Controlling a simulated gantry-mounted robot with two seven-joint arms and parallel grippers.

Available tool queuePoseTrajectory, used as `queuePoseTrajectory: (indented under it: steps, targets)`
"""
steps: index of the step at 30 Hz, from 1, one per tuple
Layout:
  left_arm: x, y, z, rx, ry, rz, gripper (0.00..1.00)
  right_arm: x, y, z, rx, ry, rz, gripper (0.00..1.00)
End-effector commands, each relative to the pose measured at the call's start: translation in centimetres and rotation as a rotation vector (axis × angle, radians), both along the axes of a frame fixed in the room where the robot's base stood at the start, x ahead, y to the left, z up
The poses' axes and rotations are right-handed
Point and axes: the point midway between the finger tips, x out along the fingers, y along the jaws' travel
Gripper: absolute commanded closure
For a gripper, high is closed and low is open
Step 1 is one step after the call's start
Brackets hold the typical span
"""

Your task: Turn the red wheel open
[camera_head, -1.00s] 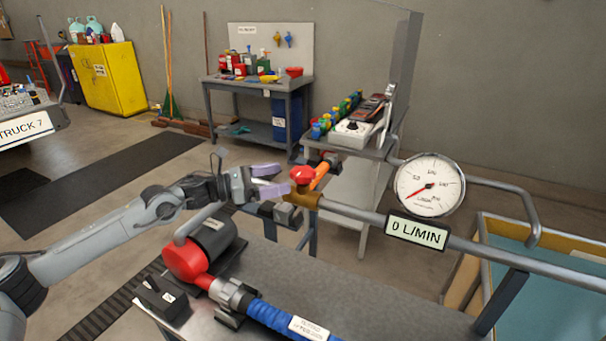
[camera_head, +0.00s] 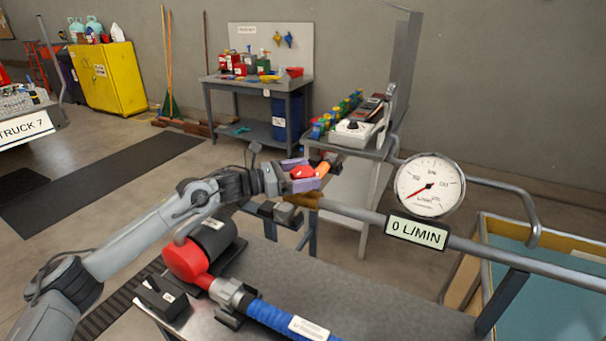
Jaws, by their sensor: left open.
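The red wheel (camera_head: 303,172) sits on a brass valve (camera_head: 304,200) at the left end of a grey pipe (camera_head: 352,211). My left gripper (camera_head: 306,174) is open, with its purple fingers on the far and near sides of the red wheel. I cannot tell whether the fingers touch it. The fingers partly hide the wheel and the valve body. A round gauge (camera_head: 430,185) on the pipe has its red needle at the lower left. The display below it (camera_head: 417,232) reads 0 L/MIN. My right gripper is not in view.
Below is a grey bench (camera_head: 370,300) with a red and black pump (camera_head: 190,258), a blue hose (camera_head: 270,315) and a small black switch box (camera_head: 160,298). Behind the valve stands a grey cart (camera_head: 366,185) with tools. A teal-floored tray (camera_head: 560,290) is at right.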

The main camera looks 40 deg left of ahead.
Motion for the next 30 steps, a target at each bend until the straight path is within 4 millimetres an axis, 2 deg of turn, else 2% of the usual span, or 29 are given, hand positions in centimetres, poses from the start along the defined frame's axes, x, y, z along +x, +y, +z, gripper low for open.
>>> queuePoseTrajectory:
  steps: [2, 12, 22, 30]
  targets:
    - [-0.01, 0.01, -0.01, 0.000, 0.000, 0.000, 0.08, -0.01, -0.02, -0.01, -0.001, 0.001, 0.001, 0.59]
    - [-0.03, 0.02, 0.00, 0.000, 0.000, 0.000, 0.58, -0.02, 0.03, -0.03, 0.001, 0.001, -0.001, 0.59]
    - [0.00, -0.06, -0.16, 0.004, 0.001, 0.049, 0.58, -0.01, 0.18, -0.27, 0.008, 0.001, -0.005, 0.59]
    - [-0.03, -0.15, -0.25, 0.004, 0.001, 0.220, 0.58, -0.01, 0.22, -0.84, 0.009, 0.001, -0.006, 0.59]
